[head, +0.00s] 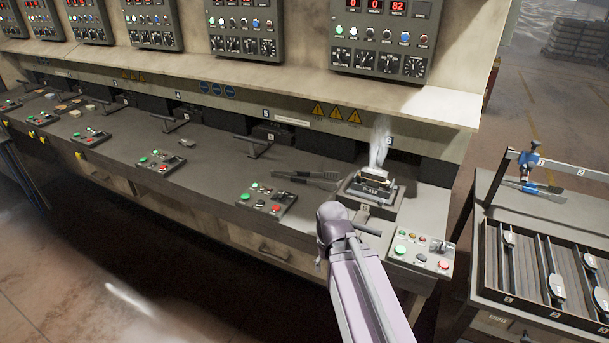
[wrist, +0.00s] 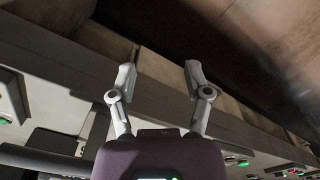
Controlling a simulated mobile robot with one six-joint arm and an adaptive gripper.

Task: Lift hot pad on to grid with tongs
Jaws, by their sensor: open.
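A steaming pad (head: 375,174) sits on a dark press block marked P-413 (head: 368,191), at the right end of the bench in the head view. A pair of dark tongs (head: 304,177) lies on the bench just left of the block. The wrist view shows bench edge and floor, with no tongs or pad visible. My gripper cannot be made out in the head view.
Button panels (head: 268,199) line the bench's front, with a control box (head: 421,250) at its right end. A lever bar (head: 366,228) projects near the block. Dark long-handled pieces (head: 552,270) lie in the rack. A gap separates bench and table.

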